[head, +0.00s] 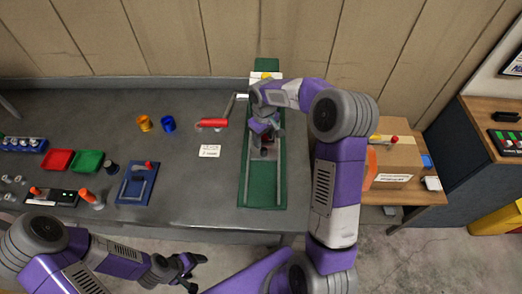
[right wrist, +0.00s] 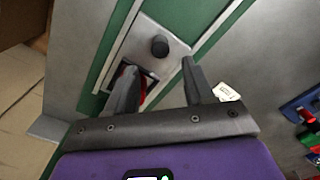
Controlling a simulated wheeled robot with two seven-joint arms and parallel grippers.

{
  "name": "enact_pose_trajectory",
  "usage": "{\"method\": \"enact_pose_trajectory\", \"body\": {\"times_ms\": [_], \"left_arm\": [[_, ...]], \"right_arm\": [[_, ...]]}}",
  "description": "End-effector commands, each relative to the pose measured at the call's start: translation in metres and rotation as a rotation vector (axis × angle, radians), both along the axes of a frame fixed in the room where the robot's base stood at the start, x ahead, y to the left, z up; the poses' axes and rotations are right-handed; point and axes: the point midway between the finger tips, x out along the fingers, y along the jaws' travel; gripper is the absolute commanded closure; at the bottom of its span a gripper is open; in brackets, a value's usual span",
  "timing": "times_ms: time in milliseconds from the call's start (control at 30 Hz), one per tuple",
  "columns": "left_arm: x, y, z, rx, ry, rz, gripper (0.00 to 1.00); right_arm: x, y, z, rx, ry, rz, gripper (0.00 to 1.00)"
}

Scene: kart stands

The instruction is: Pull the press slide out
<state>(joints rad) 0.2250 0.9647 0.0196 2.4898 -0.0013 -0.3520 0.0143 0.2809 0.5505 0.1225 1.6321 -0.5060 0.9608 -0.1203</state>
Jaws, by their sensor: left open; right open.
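The press (head: 264,195) has a long green base with two metal rails and stands on the grey bench, right of centre. Its slide, a grey metal plate (right wrist: 142,58) with an upright black knob (right wrist: 160,46), shows in the right wrist view. My right gripper (head: 265,138) is over the press, and it is open in the right wrist view (right wrist: 158,66). The knob appears just past and between its fingertips, with no visible contact. A red part is partly hidden behind one finger. My left gripper (head: 190,268) is open and empty in front of the bench edge.
The press's red-handled lever (head: 213,123) sticks out left, above a white label card (head: 209,151). Blue fixture (head: 136,184), red tray (head: 58,160), green tray (head: 88,162) and two cups stand further left. A cardboard box (head: 397,160) is on the right-hand table.

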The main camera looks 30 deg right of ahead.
Motion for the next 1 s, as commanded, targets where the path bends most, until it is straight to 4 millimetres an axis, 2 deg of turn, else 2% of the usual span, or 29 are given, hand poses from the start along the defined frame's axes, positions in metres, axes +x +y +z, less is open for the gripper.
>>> {"method": "enact_pose_trajectory", "body": {"times_ms": [500, 867, 1000], "left_arm": [[0.000, 0.000, -0.003, 0.000, 0.000, 0.000, 0.29], [0.000, 0.000, -0.003, 0.000, 0.001, 0.000, 0.29], [0.000, 0.000, -0.003, 0.000, 0.001, 0.000, 0.29]], "right_arm": [[-0.001, 0.000, -0.068, 0.001, 0.002, 0.000, 0.47], [-0.001, 0.000, -0.074, 0.000, 0.000, -0.001, 0.47], [-0.001, 0.000, -0.074, 0.000, 0.000, -0.001, 0.67]]}}
